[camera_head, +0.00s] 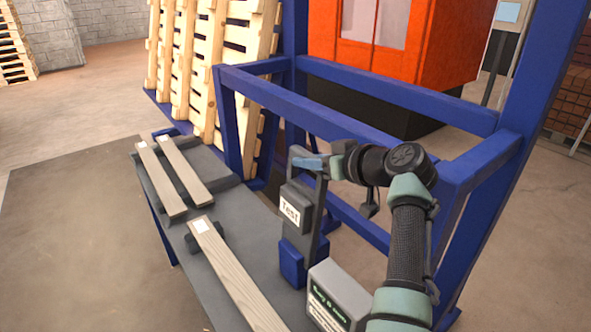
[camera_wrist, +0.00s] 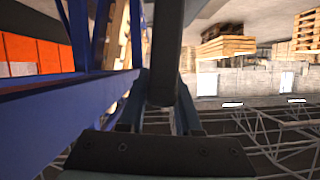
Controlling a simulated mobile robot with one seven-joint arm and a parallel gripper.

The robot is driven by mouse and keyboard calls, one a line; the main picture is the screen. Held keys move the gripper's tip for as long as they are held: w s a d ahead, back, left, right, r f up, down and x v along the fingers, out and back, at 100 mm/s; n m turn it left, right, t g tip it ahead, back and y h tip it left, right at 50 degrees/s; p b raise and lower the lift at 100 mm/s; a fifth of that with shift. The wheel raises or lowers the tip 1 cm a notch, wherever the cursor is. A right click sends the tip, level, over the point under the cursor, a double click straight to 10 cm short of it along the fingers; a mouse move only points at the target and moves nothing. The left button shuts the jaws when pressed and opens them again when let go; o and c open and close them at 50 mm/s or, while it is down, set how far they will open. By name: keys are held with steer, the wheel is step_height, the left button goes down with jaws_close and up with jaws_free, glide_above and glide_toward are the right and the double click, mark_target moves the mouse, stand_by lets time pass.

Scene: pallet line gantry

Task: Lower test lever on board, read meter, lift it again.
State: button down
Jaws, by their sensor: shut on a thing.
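The test lever (camera_head: 320,190) is a dark bar at a post with a block labelled TEST (camera_head: 292,207) and a blue foot (camera_head: 291,263). It stands about upright, raised off the boards. My gripper (camera_head: 312,163) is shut on the lever near its top. In the wrist view, the dark bar (camera_wrist: 165,60) runs between the fingers of my gripper (camera_wrist: 160,108). A board (camera_head: 238,278) lies on the dark bench beside the lever's foot, a white label at its far end. The meter (camera_head: 338,294) is a grey box with a dark, green-lettered display, too small to read surely.
Two more boards (camera_head: 160,180) (camera_head: 185,172) lie at the far left of the dark bench (camera_head: 250,215). A blue gantry frame (camera_head: 330,108) stands close behind my gripper. Pallets (camera_head: 215,60) lean behind the bench. An orange machine (camera_head: 440,50) stands beyond. The floor at left is clear.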

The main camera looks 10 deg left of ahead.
steer(key=shift+w+d, duration=0.1)
steer(key=shift+d, duration=0.1)
stand_by(0.3)
steer(key=c, duration=1)
jaws_free()
steer(key=shift+c, duration=0.2)
steer(key=o, duration=0.4)
steer(key=shift+w+d+f, duration=0.1)
steer(key=shift+w+f, duration=0.05)
steer(key=shift+o, duration=0.2)
steer(key=b+v, duration=0.1)
steer(key=v, duration=1.2)
steer(key=shift+b, duration=0.35)
